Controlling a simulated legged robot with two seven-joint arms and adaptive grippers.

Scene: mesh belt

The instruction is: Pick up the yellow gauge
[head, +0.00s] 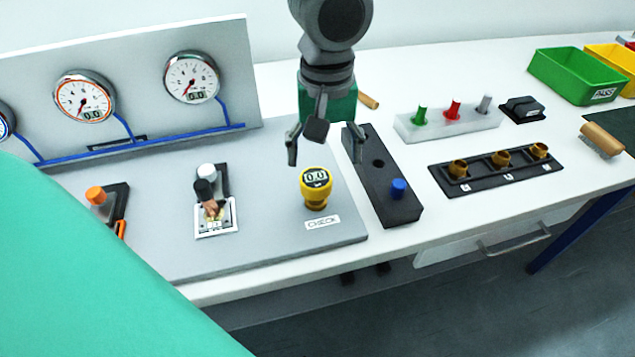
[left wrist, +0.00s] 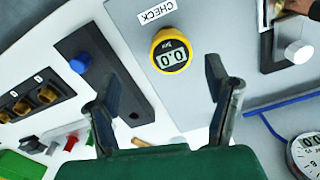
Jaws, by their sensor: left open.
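The yellow gauge (head: 316,187) stands upright on the grey panel, just behind the CHECK label (head: 322,222), its display reading 0.0. It also shows in the left wrist view (left wrist: 171,52), beyond the fingertips. My left gripper (head: 325,148) is open and empty, above and behind the gauge in the head view, with its fingers spread to either side. The fingers do not touch the gauge. My right gripper is not in view.
A black block (head: 384,180) with a blue peg (head: 398,188) lies close right of the gauge. A valve fitting (head: 212,202) is to its left. Dial gauges (head: 192,78) stand on the back panel. A black socket rack (head: 496,169) and green bin (head: 570,77) are farther right.

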